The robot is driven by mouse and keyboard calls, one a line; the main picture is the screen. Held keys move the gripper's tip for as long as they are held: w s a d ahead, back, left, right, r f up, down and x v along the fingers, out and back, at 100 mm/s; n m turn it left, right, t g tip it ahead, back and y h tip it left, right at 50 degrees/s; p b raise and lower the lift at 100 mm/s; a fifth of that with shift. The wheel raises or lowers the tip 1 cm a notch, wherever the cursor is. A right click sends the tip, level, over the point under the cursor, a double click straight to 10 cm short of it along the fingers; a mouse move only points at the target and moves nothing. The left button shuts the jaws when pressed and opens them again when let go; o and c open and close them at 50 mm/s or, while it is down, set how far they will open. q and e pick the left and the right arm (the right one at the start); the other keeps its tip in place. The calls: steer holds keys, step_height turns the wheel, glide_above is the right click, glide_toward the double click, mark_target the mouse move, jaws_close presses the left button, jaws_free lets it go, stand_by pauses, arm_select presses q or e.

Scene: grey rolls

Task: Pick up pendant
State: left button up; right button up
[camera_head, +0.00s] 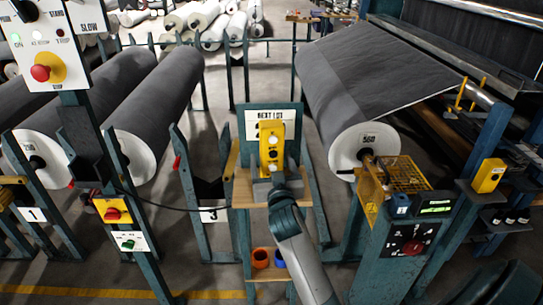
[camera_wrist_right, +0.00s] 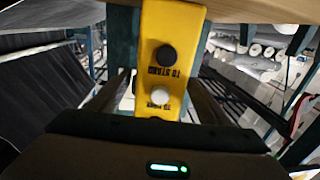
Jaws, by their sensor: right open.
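The pendant (camera_head: 271,146) is a yellow control box with several buttons, upright at a wooden shelf below a "NEXT LOT" sign in the head view. In the right wrist view the pendant (camera_wrist_right: 172,25) fills the upper middle, with a dark and a pale button and upside-down lettering. My right gripper (camera_head: 277,186) is at the lower end of the pendant in the head view. My left gripper is not in view.
The wooden shelf (camera_head: 241,190) sits on a teal stand, with an orange cup (camera_head: 261,258) on a lower shelf. A large grey roll (camera_head: 365,145) and a yellow mesh guard (camera_head: 400,178) are to the right. Grey rolls (camera_head: 155,115) on posts are to the left.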

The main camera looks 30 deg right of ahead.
steer(key=shift+w, duration=0.1)
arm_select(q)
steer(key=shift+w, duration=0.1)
arm_select(e)
steer(key=shift+c, duration=0.4)
steer(key=c, duration=1.5)
steer(key=shift+r, duration=0.1)
steer(key=shift+c, duration=0.3)
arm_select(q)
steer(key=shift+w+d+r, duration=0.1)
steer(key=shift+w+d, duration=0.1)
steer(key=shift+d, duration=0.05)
arm_select(e)
steer(key=shift+r, duration=0.1)
